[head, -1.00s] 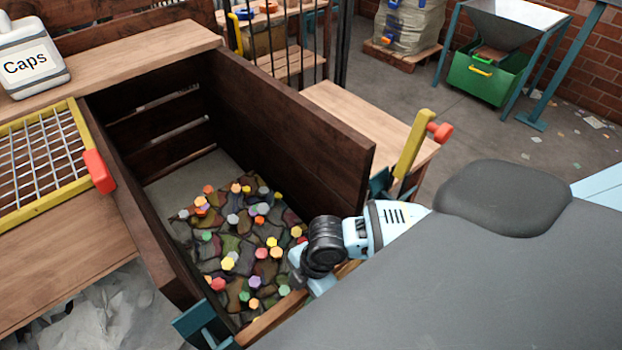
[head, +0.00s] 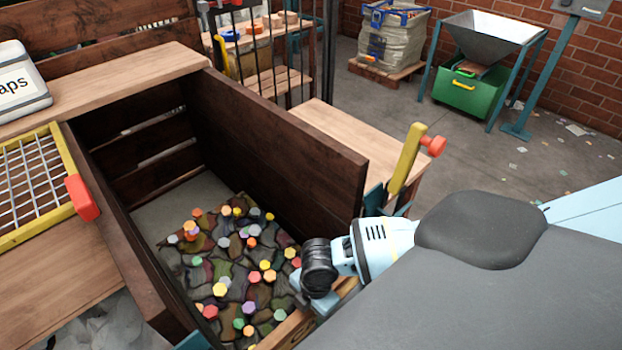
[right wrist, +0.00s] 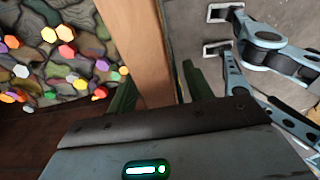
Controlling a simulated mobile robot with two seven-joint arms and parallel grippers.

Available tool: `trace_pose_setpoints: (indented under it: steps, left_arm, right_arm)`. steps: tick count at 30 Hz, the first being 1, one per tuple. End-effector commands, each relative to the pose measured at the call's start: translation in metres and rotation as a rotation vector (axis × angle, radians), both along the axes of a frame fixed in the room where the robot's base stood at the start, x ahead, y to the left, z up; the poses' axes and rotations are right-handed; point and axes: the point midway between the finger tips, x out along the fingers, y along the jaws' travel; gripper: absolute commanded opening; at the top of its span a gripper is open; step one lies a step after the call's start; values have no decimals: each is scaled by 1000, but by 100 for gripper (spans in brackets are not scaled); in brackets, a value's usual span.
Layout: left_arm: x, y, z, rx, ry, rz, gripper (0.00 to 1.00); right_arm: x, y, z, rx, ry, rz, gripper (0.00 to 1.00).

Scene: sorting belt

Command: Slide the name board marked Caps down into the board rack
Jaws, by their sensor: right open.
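A white, rounded thing with a label (head: 16,85) whose readable letters are "aps" stands on the wooden ledge at the far left of the head view, cut off by the picture edge. My right gripper (right wrist: 156,86) is open in the right wrist view. In the head view my right wrist hides the fingers, at the bin's near right corner. My left gripper is not in view.
A dark wooden bin (head: 285,130) holds many coloured caps on a dark lumpy heap. A yellow-framed grid (head: 62,150) with a red grip lies at left. A yellow lever (head: 407,160) stands right of the bin. A green crate (head: 468,92) sits under a hopper on open floor.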

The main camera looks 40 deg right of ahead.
Motion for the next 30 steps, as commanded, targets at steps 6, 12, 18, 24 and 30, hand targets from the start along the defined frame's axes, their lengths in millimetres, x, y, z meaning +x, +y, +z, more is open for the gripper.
trace_pose_setpoints:
  steps: [6, 12, 18, 24, 30]
  left_arm:
    - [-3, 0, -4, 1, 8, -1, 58]
    - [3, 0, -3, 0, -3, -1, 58]
    - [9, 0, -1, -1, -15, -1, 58]
    - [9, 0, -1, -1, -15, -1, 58]
    - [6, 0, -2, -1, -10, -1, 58]
  right_arm:
    - [-1, 3, -20, 1, 2, 0, 51]
    - [0, 3, -23, 0, 0, 0, 51]
    - [0, 3, -22, 0, 0, 0, 44]
    - [0, 3, -22, 0, -1, 0, 18]
    - [0, 3, -22, 1, -1, 0, 0]
